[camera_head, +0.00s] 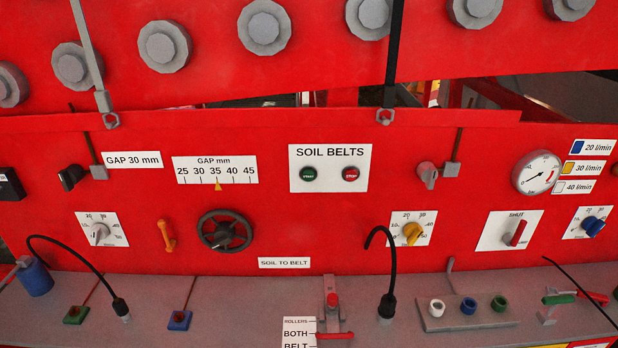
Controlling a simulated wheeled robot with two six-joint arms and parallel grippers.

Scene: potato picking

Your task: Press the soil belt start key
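The soil belt start key is a round green button (308,174) on the left of a white plate labelled SOIL BELTS (330,156), on the upright red panel. A round red button (350,174) sits to its right on the same plate. Nothing covers either button. Neither of my grippers shows in the head view.
The red panel also carries a dark handwheel (224,232), a GAP mm scale (215,170), a pressure gauge (537,173) and several knobs. Two black gooseneck stalks (392,262) (80,255) rise from the grey ledge (230,310) below. The space before the SOIL BELTS plate is clear.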

